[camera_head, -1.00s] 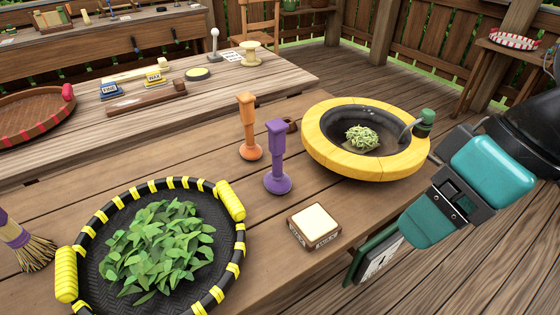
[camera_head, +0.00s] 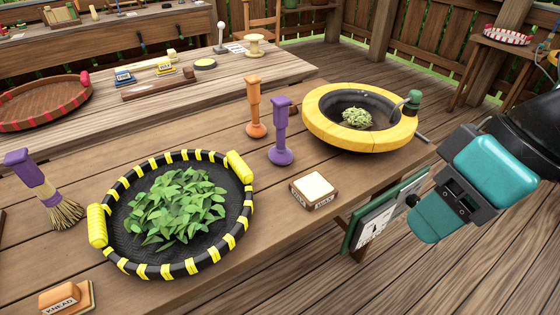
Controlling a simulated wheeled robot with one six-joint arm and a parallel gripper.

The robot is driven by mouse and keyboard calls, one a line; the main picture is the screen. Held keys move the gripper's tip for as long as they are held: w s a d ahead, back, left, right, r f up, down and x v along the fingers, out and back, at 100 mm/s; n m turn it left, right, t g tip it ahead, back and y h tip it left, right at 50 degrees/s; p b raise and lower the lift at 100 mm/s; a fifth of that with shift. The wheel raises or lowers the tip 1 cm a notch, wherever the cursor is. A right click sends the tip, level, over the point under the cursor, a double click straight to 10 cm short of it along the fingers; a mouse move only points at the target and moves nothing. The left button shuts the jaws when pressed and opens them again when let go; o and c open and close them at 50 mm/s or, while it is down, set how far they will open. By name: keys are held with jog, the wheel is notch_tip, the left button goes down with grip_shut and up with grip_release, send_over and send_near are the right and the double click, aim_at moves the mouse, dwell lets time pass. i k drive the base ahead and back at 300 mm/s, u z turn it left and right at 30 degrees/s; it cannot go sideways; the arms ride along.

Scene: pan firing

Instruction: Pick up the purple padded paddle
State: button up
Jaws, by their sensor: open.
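The purple paddle (camera_head: 281,131) stands upright on the wooden table, with a blocky head on top, a slim stem and a rounded foot. An orange one of like shape (camera_head: 255,106) stands just behind it to the left. My gripper (camera_head: 462,192) is at the right, beyond the table's right edge, with teal parts and a dark middle. It is open, with nothing seen in it, and well apart from the purple paddle.
The yellow-rimmed pan (camera_head: 315,124) holds pale green leaves. A black tray with yellow bands (camera_head: 122,232) holds green leaves. A cream-topped block (camera_head: 313,188) sits near the table edge. A purple-handled brush (camera_head: 33,181) and a KNEAD block (camera_head: 66,299) are at left. A green-framed board (camera_head: 375,222) hangs at the edge.

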aim_at(279, 154)
jog(key=u, duration=0.4)
jog(key=i, duration=0.85)
jog(key=u, duration=0.25)
